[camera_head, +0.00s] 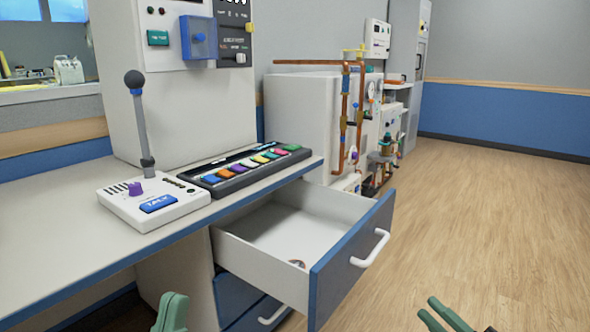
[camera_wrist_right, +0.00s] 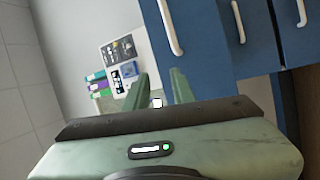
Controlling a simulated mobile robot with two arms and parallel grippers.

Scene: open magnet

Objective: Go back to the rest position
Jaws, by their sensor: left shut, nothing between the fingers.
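My left gripper (camera_head: 173,300) is at the bottom edge of the head view, in front of the desk. Its green fingers are together with nothing visible between them. My right gripper (camera_head: 428,306) is at the bottom right of the head view, over the floor and to the right of the open drawer (camera_head: 335,272). In the right wrist view its two green fingers (camera_wrist_right: 159,76) stand apart with a gap between them, and I see nothing held. The drawer is pulled out under the desk and a small round item (camera_head: 298,263) lies inside it.
A second blue drawer (camera_head: 245,300) sits below the open one. A machine with copper pipes (camera_head: 345,120) stands behind. The wooden floor (camera_head: 490,200) on the right is clear.

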